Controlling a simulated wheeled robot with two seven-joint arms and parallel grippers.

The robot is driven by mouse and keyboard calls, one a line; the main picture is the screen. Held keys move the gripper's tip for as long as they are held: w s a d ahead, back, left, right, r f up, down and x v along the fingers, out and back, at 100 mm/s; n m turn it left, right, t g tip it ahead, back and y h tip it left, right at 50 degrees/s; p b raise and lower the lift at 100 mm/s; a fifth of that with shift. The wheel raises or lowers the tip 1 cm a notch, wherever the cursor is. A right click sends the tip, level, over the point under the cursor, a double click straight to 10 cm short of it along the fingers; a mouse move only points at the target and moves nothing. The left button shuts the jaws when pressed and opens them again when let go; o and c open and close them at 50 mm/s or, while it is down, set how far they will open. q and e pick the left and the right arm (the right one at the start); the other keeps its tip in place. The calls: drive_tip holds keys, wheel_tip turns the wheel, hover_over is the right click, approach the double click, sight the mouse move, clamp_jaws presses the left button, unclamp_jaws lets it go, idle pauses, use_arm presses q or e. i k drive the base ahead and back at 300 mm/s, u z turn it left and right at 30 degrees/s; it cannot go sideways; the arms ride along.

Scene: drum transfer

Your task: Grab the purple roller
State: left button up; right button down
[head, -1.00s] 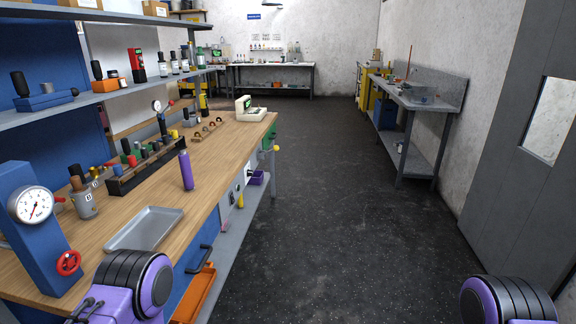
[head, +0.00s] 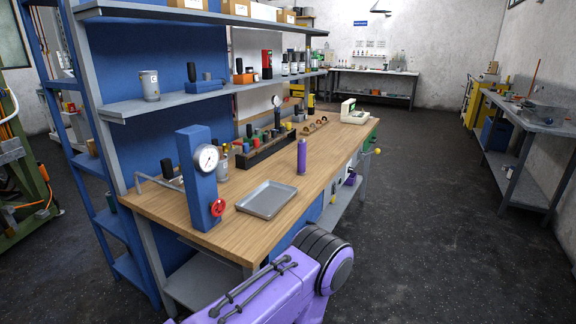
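A purple and black link of my own arm shows at the bottom centre, in front of the bench and well short of the roller. Neither of my grippers shows in the head view.
A blue press with a round gauge (head: 207,157) and red handwheel stands left of the tray. A rack of small parts (head: 265,150) lies behind the roller. Grey shelves (head: 200,100) overhang the bench's back. Dark floor (head: 430,200) is open to the right.

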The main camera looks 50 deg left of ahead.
sight(301, 145)
drive_tip(key=k, duration=0.3)
drive_tip(key=u, duration=0.8)
